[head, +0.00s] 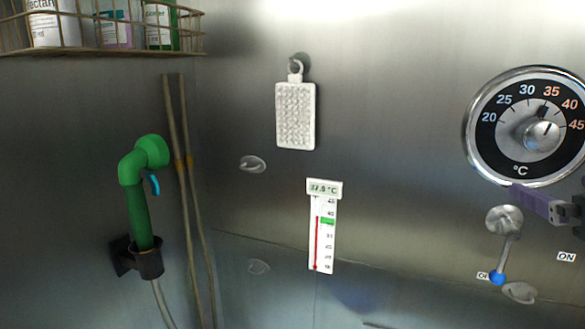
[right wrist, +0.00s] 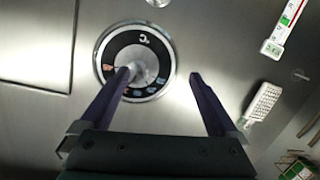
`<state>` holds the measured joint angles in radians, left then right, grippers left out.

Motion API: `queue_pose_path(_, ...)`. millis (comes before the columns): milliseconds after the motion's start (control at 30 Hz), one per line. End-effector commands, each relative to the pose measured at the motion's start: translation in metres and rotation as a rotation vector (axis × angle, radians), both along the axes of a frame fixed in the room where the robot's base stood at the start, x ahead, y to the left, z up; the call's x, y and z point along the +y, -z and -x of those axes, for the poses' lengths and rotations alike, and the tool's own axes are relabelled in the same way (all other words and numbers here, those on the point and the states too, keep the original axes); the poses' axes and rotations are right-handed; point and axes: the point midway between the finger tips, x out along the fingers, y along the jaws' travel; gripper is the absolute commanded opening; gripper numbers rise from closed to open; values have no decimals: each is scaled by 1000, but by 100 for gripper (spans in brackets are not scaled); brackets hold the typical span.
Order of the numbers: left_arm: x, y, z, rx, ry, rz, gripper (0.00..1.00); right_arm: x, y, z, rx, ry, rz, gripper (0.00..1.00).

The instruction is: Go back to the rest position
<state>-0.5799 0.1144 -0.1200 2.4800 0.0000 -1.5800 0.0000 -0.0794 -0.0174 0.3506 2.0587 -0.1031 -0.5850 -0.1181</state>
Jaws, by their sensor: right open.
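My right gripper (head: 545,203) comes in from the right edge in the head view, just below the temperature dial (head: 527,126). In the right wrist view its two purple fingers (right wrist: 160,77) are spread apart with nothing between them. The dial (right wrist: 108,52) lies behind the left finger there, whose tip overlaps the dial's knob in the picture. I cannot tell whether they touch. My left gripper is not in view.
A lever with a blue knob (head: 498,278) hangs below the dial, beside a partly hidden label. A thermometer (head: 322,232) and white bristled pad (head: 296,115) are on the metal wall. A green shower head (head: 138,190) sits in its holder. A wire basket (head: 110,51) holds bottles.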

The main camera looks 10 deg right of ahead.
Motion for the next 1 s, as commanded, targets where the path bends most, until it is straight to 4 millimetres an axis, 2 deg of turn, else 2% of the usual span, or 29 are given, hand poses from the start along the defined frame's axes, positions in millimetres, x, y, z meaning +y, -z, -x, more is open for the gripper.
queue_pose_path(67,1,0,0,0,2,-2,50,33,37,19,168,-72,-49,96)
queue_pose_path(167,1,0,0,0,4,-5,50,81,86,62,422,-166,-127,96)
queue_pose_path(200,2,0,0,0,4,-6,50,99,103,84,521,-199,-158,96)
queue_pose_path(267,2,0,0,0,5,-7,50,123,124,119,668,-243,-195,96)
queue_pose_path(300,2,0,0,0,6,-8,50,138,135,143,762,-272,-218,96)
queue_pose_path(367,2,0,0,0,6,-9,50,158,147,182,901,-311,-249,96)
queue_pose_path(433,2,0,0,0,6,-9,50,178,155,229,1063,-353,-279,96)
queue_pose_path(500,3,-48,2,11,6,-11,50,177,103,227,1061,-349,-280,96)
queue_pose_path(600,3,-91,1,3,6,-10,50,177,64,226,1059,-347,-281,96)
queue_pose_path(700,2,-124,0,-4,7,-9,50,176,32,226,1059,-346,-280,96)
queue_pose_path(833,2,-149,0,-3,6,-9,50,176,7,226,1058,-346,-280,96)
queue_pose_path(1000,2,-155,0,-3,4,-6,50,176,1,226,1058,-345,-280,96)
